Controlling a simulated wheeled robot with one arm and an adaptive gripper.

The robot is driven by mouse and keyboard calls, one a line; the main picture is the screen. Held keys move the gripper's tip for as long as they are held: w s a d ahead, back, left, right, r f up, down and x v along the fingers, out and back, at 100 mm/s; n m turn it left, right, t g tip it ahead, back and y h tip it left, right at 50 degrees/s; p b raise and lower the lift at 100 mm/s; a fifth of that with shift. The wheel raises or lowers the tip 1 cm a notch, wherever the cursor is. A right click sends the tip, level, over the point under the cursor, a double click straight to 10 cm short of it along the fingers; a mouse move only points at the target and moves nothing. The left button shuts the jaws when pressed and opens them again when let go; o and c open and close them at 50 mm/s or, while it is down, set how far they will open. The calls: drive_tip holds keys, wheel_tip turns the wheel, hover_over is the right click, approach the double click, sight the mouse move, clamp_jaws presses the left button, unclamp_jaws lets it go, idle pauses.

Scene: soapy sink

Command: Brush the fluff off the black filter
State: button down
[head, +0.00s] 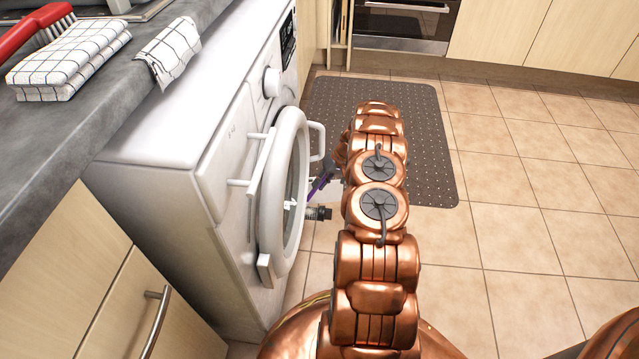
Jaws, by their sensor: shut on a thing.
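My gripper (329,174) is mostly hidden behind my copper arm, beside the washing machine's open door. It is shut on a thin purple-handled tool (319,184), which slants down to the left; its far end is hard to make out. A small dark ridged cylinder, seemingly the black filter (322,213), shows just below the tool, between the door and my arm. I cannot tell what supports it, whether the tool touches it, or whether fluff is on it.
The white washing machine (190,115) has its round door (282,215) swung open. A red brush (38,28) and folded checked cloths (70,60) lie on the grey counter (75,125). A dotted grey mat (425,145) covers part of the tiled floor; the floor at right is clear.

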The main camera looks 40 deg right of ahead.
drive_tip(key=shift+f, duration=0.6)
idle(0.5)
drive_tip(key=shift+a, duration=0.1)
drive_tip(key=shift+s+a+r, duration=0.1)
drive_tip(key=shift+s+a, duration=0.65)
idle(0.8)
drive_tip(key=shift+w, duration=0.1)
